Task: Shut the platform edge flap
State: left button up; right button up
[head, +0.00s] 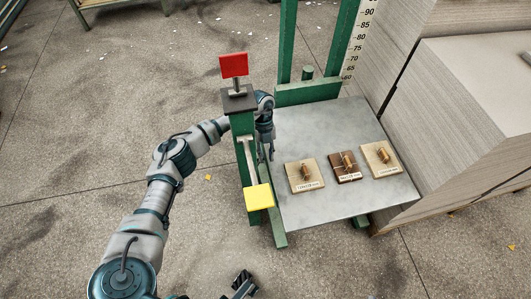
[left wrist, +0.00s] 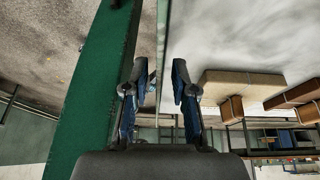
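The grey metal platform (head: 300,215) lies flat beside a green post (head: 243,130). I cannot make out a separate flap for certain; a thin upright-looking line (left wrist: 162,60) runs along the platform's edge in the left wrist view. My left gripper (head: 267,152) is at the platform's left edge, between post and platform, pointing down. In the left wrist view it (left wrist: 160,85) is open, with the thin edge between its fingers and a gap on both sides. My right gripper (head: 242,285) shows in part at the bottom of the head view, away from the platform; its opening is unclear.
Three boards with small wooden blocks, the left one (head: 298,187) nearest my gripper, lie on the platform. A yellow pad (head: 258,197) and a red plate (head: 233,65) are on the post. Stacked greyboard (head: 450,110) stands at the right. The floor at left is open.

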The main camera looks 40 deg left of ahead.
pick_arm(q)
jog(key=shift+r, duration=0.1)
jog(key=shift+r, duration=0.1)
jog(key=shift+w+a+r, duration=0.15)
jog(key=shift+r, duration=0.05)
jog(key=v, duration=1.1)
jog(key=shift+r, duration=0.1)
